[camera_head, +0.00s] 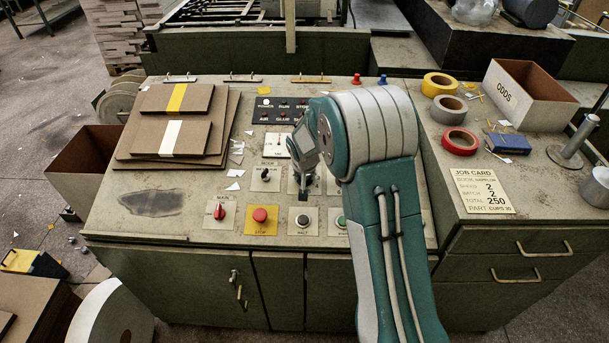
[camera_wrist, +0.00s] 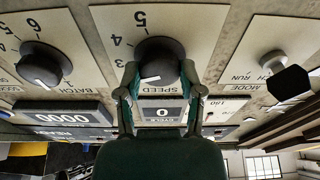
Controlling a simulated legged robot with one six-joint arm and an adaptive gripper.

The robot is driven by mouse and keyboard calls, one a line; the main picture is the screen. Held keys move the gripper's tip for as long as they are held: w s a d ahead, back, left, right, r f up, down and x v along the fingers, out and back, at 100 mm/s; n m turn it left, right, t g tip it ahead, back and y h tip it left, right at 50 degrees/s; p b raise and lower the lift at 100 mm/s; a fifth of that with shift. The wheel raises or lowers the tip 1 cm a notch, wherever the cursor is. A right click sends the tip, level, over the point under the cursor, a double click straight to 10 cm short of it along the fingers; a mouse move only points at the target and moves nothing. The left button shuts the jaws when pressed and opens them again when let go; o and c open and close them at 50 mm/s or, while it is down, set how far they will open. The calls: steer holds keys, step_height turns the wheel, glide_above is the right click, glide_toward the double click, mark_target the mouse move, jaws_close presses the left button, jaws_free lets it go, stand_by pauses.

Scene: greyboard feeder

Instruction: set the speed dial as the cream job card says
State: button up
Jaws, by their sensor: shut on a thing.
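The cream job card (camera_head: 484,191) lies on the right bench top; it reads speed 2, batch 2, total 250. The speed dial (camera_wrist: 160,58) is a dark round knob on a cream plate, shown upside down in the wrist view. My gripper (camera_wrist: 158,74) is shut on this knob, one finger on each side. A white pointer mark on the knob points to the lower left there; the number it faces is hidden by a finger. In the head view my gripper (camera_head: 303,180) is over the console panel and hides most of the dial.
The batch dial (camera_wrist: 43,66) and the mode switch (camera_wrist: 285,76) flank the speed dial closely. A red stop button (camera_head: 260,214) and a red rotary switch (camera_head: 220,211) sit in front. Cardboard stacks (camera_head: 170,117) lie left; tape rolls (camera_head: 459,141) lie right.

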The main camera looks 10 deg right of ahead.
steer(key=n+y, duration=0.1)
steer(key=n, duration=0.5)
steer(key=shift+f, duration=0.1)
steer(key=shift+n, duration=0.3)
stand_by(0.3)
steer(key=o, duration=1.2)
steer(key=shift+c, duration=0.2)
steer(key=v, duration=1.2)
steer(key=shift+w, duration=0.1)
